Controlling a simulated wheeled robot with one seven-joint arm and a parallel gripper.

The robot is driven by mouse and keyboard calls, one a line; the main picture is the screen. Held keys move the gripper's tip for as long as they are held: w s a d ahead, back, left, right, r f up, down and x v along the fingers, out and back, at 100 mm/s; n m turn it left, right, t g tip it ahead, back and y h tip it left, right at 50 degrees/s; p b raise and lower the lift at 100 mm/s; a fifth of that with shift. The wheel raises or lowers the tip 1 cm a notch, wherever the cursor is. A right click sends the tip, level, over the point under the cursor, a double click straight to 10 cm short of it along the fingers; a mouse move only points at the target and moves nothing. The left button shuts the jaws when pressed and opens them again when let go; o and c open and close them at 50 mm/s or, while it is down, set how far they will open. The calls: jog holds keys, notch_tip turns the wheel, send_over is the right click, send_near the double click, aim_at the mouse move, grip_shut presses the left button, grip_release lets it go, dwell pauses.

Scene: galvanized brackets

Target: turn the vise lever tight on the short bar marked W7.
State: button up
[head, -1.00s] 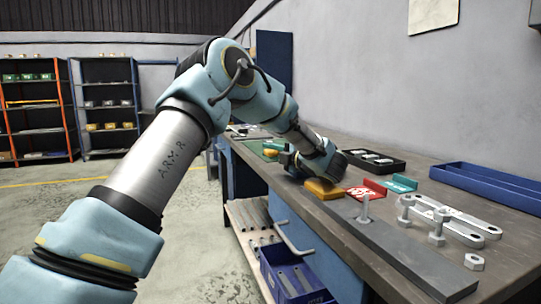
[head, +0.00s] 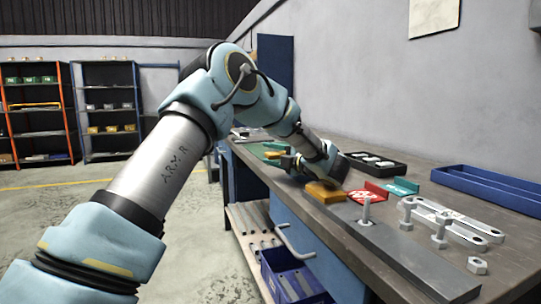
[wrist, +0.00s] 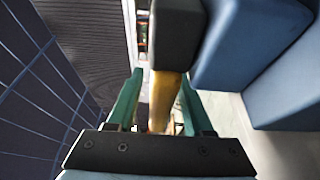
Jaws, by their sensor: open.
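My gripper (wrist: 156,112) shows in the wrist view as two green fingers, spread apart on a black mount. A yellow-brown bar (wrist: 165,98) with a dark block (wrist: 175,32) at its far end stands in the gap between them. It may be the vise lever; I cannot tell whether the fingers touch it. Blue blocky parts lie right of the fingers. I cannot make out the vise, the short bar or a W7 mark.
On the bench (head: 400,281) are a red labelled piece (head: 366,196), a green labelled piece (head: 401,186), an upright bolt (head: 366,211) on a grey bar, and slotted plates with bolts. A black tray (head: 370,176) and blue tray (head: 490,193) stand behind. A blue bin (head: 288,276) sits below.

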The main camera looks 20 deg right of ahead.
jog(key=shift+s, duration=0.1)
jog(key=b+v, duration=0.1)
jog(key=v, duration=0.9)
jog(key=shift+s+d, duration=0.15)
jog(key=shift+s, duration=0.15)
jog(key=shift+r, duration=0.15)
